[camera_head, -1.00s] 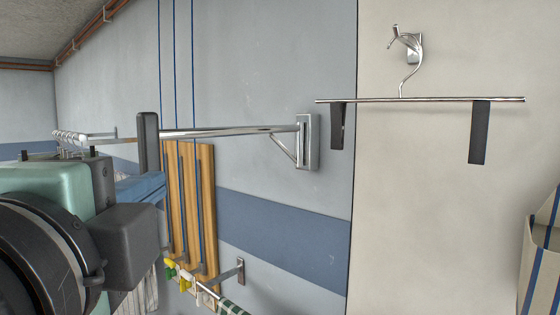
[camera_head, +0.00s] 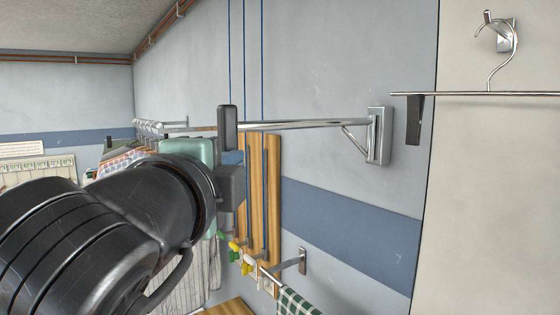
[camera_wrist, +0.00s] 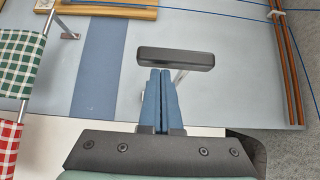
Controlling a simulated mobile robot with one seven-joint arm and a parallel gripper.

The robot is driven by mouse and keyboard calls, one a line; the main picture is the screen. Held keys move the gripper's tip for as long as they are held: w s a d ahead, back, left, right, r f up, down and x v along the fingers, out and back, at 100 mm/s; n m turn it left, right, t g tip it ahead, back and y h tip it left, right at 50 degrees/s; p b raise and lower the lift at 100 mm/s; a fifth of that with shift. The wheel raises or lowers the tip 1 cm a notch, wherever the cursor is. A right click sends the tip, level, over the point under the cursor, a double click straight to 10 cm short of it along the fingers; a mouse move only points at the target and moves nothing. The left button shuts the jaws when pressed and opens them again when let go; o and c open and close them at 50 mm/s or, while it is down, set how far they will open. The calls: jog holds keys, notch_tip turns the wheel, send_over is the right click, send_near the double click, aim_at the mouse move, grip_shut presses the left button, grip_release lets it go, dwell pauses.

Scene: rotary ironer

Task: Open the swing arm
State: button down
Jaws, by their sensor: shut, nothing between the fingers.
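The swing arm is a chrome bar (camera_head: 310,124) running left from a wall bracket (camera_head: 378,136), with a dark upright handle (camera_head: 227,126) on its free end. In the wrist view the handle (camera_wrist: 176,60) lies crosswise just beyond my fingertips, and the bar runs back behind it. My gripper (camera_wrist: 161,72) has two blue fingers pressed together with nothing between them. The fingertips meet the handle's lower edge in that picture; I cannot tell whether they touch it. In the head view my gripper (camera_head: 232,158) is just below the handle, partly hidden by my wrist.
A hanger (camera_head: 480,93) hangs from a wall hook at the right. Below are wooden boards (camera_head: 273,190) with blue cords, and a rail with pegs and a green checked cloth (camera_head: 295,302). A clothes rail (camera_head: 160,126) stands behind my arm.

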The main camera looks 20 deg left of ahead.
jog(key=w+a, duration=0.3)
jog(key=a, duration=0.2)
jog(key=shift+w, duration=0.35)
